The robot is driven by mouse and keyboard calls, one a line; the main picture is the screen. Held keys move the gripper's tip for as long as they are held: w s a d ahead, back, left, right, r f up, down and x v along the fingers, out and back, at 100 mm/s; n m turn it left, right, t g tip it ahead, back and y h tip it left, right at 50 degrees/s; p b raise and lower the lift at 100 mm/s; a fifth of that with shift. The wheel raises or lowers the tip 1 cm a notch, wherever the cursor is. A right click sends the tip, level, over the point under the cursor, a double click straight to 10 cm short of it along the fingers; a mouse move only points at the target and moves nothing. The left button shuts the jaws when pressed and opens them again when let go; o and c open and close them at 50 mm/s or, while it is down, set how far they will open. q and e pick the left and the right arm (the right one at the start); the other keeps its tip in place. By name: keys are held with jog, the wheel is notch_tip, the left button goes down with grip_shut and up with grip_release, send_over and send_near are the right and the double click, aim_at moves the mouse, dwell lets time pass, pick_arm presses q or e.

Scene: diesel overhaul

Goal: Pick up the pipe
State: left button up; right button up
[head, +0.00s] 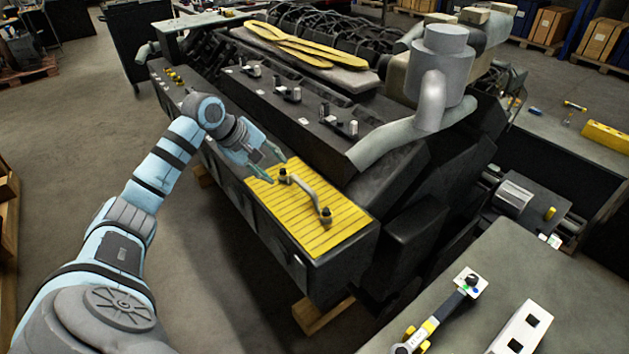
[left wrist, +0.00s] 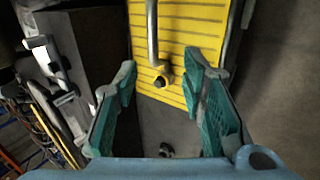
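The pipe (head: 306,190) is a slim grey bent tube with dark fittings at its ends. It lies on the yellow ribbed mat (head: 330,238) on top of the dark engine's near ledge. My left gripper (head: 275,166) is open and empty, just beyond the pipe's far end in the head view. In the left wrist view the open fingers (left wrist: 160,72) stand either side of a pipe end fitting, with the grey pipe (left wrist: 152,38) running up the picture. I cannot tell the height of the fingers above it. My right gripper is not in view.
The engine block carries a thick grey exhaust pipe (head: 424,110) and yellow gaskets (head: 300,46) behind the mat. A grey bench (head: 450,270) at lower right holds a dark tool (head: 445,308) and a white block (head: 522,328). Open floor lies left of the engine.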

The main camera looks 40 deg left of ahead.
aim_at(301, 184)
pick_arm(q)
jog(key=x, duration=0.4)
jog(key=d+x, duration=0.1)
jog(key=x, duration=0.1)
jog(key=shift+w+f, duration=0.1)
jog(key=shift+f, duration=0.25)
jog(key=shift+w+d+f, duration=0.25)
jog(key=shift+w+f, duration=0.15)
jog(key=shift+f, duration=0.1)
jog(key=x, duration=0.3)
jog(key=w+x, duration=0.1)
jog(key=x, duration=0.1)
jog(key=shift+w+d+r, duration=0.1)
jog(key=shift+w+d, duration=0.05)
jog(key=shift+d, duration=0.05)
jog(key=shift+r, duration=0.1)
jog(key=shift+s+a+r, duration=0.1)
jog(key=shift+s+r, duration=0.05)
jog(key=shift+s, duration=0.3)
jog(key=c, duration=0.6)
grip_shut()
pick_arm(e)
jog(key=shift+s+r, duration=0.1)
